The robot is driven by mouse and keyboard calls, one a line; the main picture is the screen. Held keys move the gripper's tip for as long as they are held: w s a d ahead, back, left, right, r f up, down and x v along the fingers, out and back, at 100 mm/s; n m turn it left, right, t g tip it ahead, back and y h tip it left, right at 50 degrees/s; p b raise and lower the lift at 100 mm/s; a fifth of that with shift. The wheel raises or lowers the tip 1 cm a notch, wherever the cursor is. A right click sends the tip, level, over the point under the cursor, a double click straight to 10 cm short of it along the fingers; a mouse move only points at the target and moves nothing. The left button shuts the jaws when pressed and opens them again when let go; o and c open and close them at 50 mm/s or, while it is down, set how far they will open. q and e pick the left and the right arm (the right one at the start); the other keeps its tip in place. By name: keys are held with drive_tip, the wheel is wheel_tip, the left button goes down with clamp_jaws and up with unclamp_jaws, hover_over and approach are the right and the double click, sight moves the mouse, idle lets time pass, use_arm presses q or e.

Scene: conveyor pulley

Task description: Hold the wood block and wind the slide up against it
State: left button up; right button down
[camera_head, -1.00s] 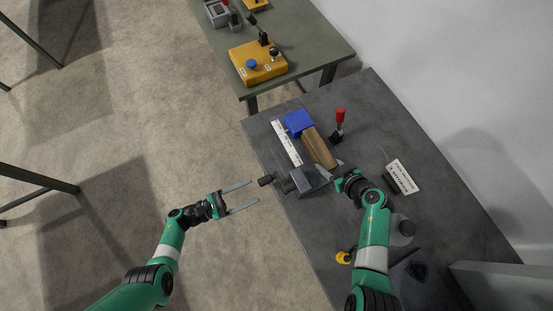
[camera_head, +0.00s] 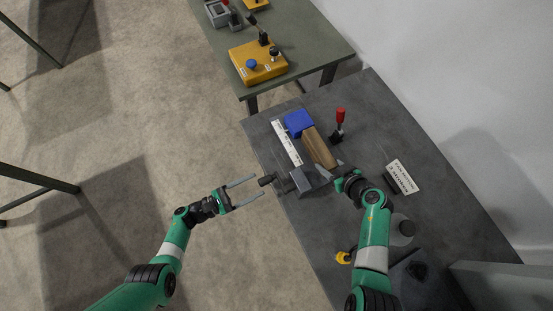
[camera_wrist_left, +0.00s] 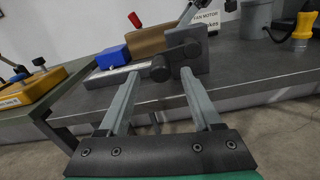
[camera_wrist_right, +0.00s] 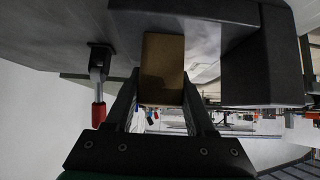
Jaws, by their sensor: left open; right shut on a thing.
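The wood block (camera_head: 319,148) lies on the dark table between a blue block (camera_head: 298,122) and the grey slide end (camera_head: 306,180). My right gripper (camera_head: 340,172) is shut on the wood block near its front end; in the right wrist view the block (camera_wrist_right: 162,70) sits between the fingers. A dark crank knob (camera_head: 266,181) sticks out over the table's front edge. My left gripper (camera_head: 248,188) is open and empty, its fingertips just left of the knob. In the left wrist view the knob (camera_wrist_left: 160,69) shows between and beyond the open fingers.
A red-handled clamp (camera_head: 339,124) stands behind the wood block. A green table holds a yellow box (camera_head: 258,64).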

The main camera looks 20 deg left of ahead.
sight(265, 182)
use_arm(q)
drive_tip(key=shift+x, duration=2.25)
drive_tip(key=r+m, duration=0.1)
drive_tip(key=m, duration=0.2)
drive_tip(key=r+m, duration=0.1)
drive_tip(key=m, duration=0.1)
drive_tip(key=s+d+r+m, duration=0.1)
drive_tip(key=r+m, duration=0.1)
drive_tip(key=m, duration=0.1)
drive_tip(key=shift+m, duration=0.3)
drive_tip(key=shift+f, duration=0.1)
clamp_jaws()
